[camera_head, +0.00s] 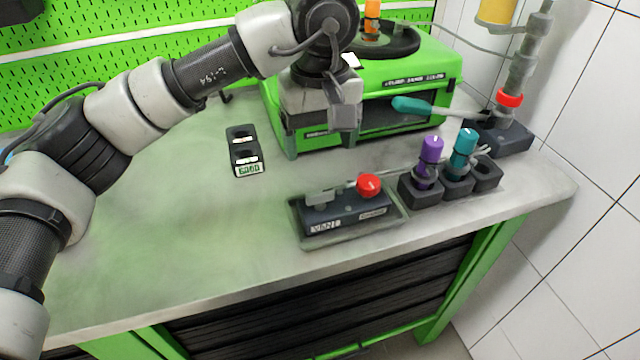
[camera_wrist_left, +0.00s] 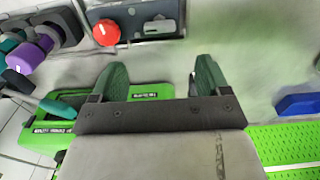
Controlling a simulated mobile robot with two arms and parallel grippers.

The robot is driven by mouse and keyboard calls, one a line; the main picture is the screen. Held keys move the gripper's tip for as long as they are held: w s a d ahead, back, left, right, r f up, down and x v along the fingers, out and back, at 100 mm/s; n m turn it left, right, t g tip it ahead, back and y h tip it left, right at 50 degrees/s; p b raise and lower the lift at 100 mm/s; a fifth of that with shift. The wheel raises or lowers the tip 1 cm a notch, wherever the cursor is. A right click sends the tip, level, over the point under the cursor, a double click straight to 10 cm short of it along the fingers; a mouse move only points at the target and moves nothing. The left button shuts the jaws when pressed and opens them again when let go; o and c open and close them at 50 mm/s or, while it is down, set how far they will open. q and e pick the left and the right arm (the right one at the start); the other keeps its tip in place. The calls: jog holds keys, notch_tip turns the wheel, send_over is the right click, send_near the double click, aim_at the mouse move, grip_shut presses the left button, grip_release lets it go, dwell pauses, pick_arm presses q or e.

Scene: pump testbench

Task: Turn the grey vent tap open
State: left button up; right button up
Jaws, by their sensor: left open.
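The grey vent tap (camera_head: 320,198) sits on the left part of a dark block (camera_head: 345,213) labelled VENT, in a shallow tray near the bench's front edge. A red knob (camera_head: 368,184) stands on the block's right end. In the left wrist view the grey tap (camera_wrist_left: 160,26) is at the top, beside the red knob (camera_wrist_left: 106,32). My left gripper (camera_head: 344,122) is above the bench, in front of the green machine and behind the block, apart from the tap. In the left wrist view its two fingers (camera_wrist_left: 160,78) are spread with nothing between them. My right gripper is not in view.
The green machine (camera_head: 435,70) with a teal handle (camera_head: 412,106) stands behind. Right of the block, a dark holder (camera_head: 458,188) carries a purple (camera_head: 431,150) and a teal piece (camera_head: 464,142). A black labelled holder (camera_head: 243,150) stands left. The bench's left part is clear.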

pick_arm(q)
send_over(320, 192)
notch_tip(320, 192, down, 5)
jog(key=shift+s+r, duration=0.1)
notch_tip(320, 192, down, 4)
jog(key=shift+r+p, duration=0.1)
jog(key=shift+p, duration=0.2)
jog(key=shift+f, duration=0.6)
jog(key=shift+c, duration=0.9)
jog(key=c, duration=0.8)
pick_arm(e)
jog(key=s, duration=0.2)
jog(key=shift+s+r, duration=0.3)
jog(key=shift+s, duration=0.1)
